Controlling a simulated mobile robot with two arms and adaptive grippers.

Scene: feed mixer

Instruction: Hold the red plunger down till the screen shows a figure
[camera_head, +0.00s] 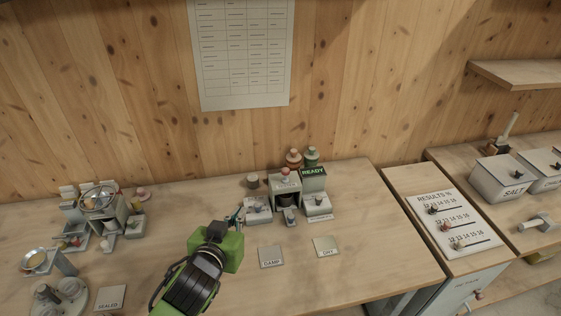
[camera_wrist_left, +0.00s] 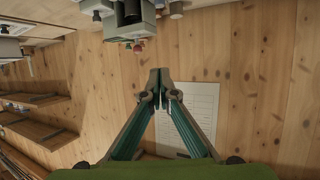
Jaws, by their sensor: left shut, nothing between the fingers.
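The red plunger (camera_head: 286,170) stands on top of the grey tester (camera_head: 286,186) near the back of the bench. The small dark screen (camera_head: 313,172) beside it, to the right, reads READY and shows no figure. My left gripper (camera_head: 238,213) is in front and to the left of the tester, apart from the plunger, with its small fingertips close to a pale block. In the left wrist view the two fingers (camera_wrist_left: 160,77) meet at the tips with nothing between them. My right gripper is not in view.
Cards marked DAMP (camera_head: 271,257) and DRY (camera_head: 326,246) lie in front of the tester. Two jars (camera_head: 294,158) stand behind it. A results board (camera_head: 452,222) and a SALT bin (camera_head: 502,177) are at the right. Scales and other gear crowd the left.

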